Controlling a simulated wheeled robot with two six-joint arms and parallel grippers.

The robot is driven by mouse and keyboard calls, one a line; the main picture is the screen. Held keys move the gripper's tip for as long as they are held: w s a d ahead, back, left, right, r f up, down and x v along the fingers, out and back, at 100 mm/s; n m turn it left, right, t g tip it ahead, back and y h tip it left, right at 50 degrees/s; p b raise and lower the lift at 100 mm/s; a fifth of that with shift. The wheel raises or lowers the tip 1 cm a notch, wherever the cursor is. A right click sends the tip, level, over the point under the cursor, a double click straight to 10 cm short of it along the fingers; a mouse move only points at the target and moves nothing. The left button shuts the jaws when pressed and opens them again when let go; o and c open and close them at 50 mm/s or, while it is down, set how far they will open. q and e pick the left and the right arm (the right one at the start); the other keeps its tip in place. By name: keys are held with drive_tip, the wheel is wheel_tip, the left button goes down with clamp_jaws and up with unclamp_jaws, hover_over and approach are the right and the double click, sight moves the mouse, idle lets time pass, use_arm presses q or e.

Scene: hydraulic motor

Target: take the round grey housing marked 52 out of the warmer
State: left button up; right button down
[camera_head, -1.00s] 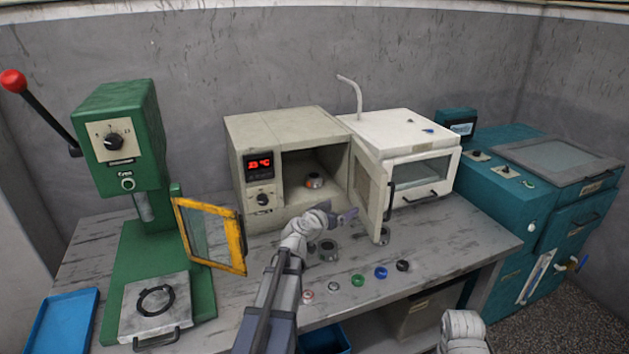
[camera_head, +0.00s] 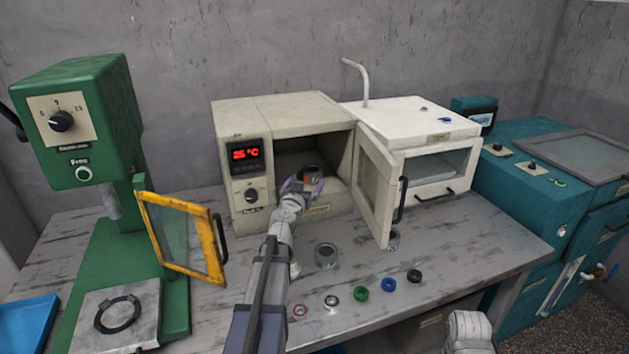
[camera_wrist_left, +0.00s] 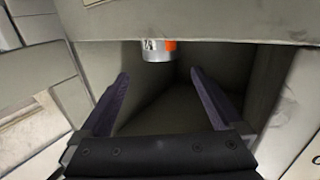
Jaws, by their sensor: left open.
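The round grey housing (camera_head: 311,174) sits inside the open warmer (camera_head: 275,118), with an orange patch on its side. In the left wrist view the housing (camera_wrist_left: 157,50) shows beyond the fingertips, partly cut off by the top edge of the opening; its marking is too small to read surely. My left gripper (camera_head: 303,187) is at the mouth of the warmer, just in front of the housing. In the left wrist view its two dark fingers (camera_wrist_left: 160,78) are wide apart with nothing between them. My right gripper is not in view; only a pale part of my right arm shows at the bottom.
The warmer's door (camera_head: 374,188) stands open to the right of the opening. A yellow-framed guard (camera_head: 180,235) on the green press (camera_head: 85,130) stands open at left. Several small rings and a grey round part (camera_head: 326,255) lie on the bench. A white oven (camera_head: 415,140) is at right.

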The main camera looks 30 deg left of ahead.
sight(310, 175)
use_arm(q)
drive_tip(key=shift+w+a+f+b, duration=0.15)
drive_tip(key=shift+w+f+b, duration=0.2)
drive_tip(key=shift+f, duration=0.3)
drive_tip(key=shift+w+a+r, duration=0.1)
drive_tip(key=shift+w, duration=0.35)
drive_tip(key=shift+x, duration=3.5)
drive_tip(key=shift+s+a, duration=0.1)
drive_tip(key=shift+a, duration=0.05)
drive_tip(key=shift+c, duration=0.2)
clamp_jaws()
